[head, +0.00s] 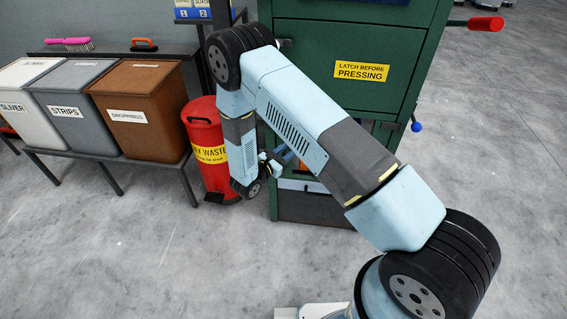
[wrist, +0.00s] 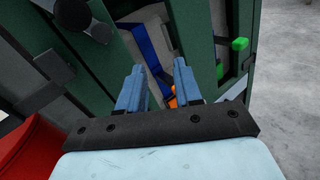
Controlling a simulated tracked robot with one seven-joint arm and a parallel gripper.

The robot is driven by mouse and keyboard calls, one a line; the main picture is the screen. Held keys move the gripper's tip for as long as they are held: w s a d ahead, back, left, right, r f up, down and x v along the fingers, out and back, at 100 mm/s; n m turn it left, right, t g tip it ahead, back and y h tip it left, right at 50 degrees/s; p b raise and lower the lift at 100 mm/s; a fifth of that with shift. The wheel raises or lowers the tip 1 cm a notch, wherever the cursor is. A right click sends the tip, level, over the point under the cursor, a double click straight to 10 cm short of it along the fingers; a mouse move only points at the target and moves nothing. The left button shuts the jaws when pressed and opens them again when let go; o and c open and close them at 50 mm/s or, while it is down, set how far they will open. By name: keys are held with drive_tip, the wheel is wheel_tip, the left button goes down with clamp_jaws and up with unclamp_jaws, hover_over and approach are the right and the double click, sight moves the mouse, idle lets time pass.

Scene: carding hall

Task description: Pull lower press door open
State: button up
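The green press (head: 345,32) stands behind my arm, its upper door (head: 320,62) bearing a yellow "LATCH BEFORE PRESSING" label. My arm hides much of the press below that door. My gripper (head: 284,157) is low at the front of the press. In the wrist view my gripper (wrist: 160,68) has its two blue fingers apart, with nothing seen held between them. Beyond them is a recess with a blue strip (wrist: 152,42) and an orange part (wrist: 173,100). A dark green panel (wrist: 60,60) with dark round fittings lies to its left. I cannot tell how far the lower door stands open.
A red waste bin (head: 207,135) stands close left of my gripper. Further left, bins labelled sliver, strips and droppings (head: 140,110) sit on a low table. A red-ended handle (head: 485,23) and a blue knob (head: 416,126) stick out right. The foreground floor is clear.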

drive_tip(key=s+a+f+n+t+y, duration=0.2)
drive_tip(key=a+f+n+y, duration=0.1)
drive_tip(key=f, duration=0.4)
drive_tip(key=s+a+f+n+t+y, duration=0.1)
drive_tip(key=s+a+f+n+y, duration=0.15)
drive_tip(key=f, duration=0.45)
drive_tip(key=shift+n+t, duration=0.3)
drive_tip(key=shift+n, duration=0.05)
drive_tip(key=x, duration=1.3)
drive_tip(key=shift+w+d, duration=0.1)
drive_tip(key=shift+w, duration=0.15)
drive_tip(key=shift+c, duration=0.4)
clamp_jaws()
